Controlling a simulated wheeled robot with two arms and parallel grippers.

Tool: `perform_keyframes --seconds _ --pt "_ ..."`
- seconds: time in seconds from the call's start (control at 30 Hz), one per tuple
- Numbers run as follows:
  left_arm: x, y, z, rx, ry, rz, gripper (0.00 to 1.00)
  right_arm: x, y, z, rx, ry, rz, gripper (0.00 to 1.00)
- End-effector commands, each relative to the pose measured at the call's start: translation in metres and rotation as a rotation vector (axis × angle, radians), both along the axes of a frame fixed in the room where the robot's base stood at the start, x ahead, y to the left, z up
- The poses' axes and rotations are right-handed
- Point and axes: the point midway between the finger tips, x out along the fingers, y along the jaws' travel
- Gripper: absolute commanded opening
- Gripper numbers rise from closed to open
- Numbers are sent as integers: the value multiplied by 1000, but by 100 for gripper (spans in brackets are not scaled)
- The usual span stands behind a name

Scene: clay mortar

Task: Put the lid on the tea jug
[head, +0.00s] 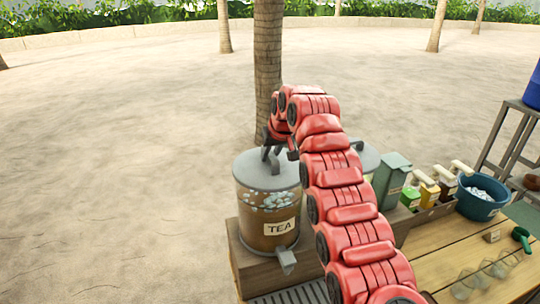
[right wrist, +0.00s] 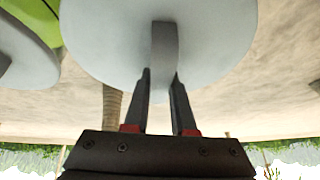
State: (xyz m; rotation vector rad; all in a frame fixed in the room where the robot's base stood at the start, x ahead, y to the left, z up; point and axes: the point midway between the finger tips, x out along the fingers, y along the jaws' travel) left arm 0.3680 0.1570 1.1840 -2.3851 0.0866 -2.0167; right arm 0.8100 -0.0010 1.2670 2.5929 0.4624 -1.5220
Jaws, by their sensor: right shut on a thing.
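The tea jug (head: 262,222) is a clear cylinder with brown tea, ice, a TEA label and a grey tap. It stands upright on a wooden stand. The grey round lid (head: 256,178) is level over the jug's mouth, and its edge looks in line with the rim. I cannot tell whether it is fully seated. My right gripper (head: 275,155) is above the lid, shut on its upright handle. In the right wrist view the handle (right wrist: 163,50) stands between the fingertips (right wrist: 161,85). My left gripper is not in view.
A second grey round lid (head: 369,160) shows behind my right arm. A green-grey carton (head: 391,178), several small cartons and a blue tub (head: 481,196) stand to the right. Clear glasses (head: 483,276) and a green scoop (head: 521,238) are on the wooden counter (head: 450,262). Open sand lies left of the jug.

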Motion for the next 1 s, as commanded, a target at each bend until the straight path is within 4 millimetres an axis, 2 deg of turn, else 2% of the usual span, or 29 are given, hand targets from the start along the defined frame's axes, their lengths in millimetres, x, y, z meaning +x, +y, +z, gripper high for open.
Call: perform_keyframes --seconds 0.47,0.5,0.67,0.9,1.0 --pt "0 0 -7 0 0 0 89 0 0 -8 0 -1 0 0" --pt "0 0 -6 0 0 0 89 0 0 -7 0 -1 0 28" --pt "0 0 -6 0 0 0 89 0 0 -7 0 -1 0 56" --pt "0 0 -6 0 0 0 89 0 0 -7 0 0 0 61" --pt "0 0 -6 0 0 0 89 0 0 -7 0 0 0 79"
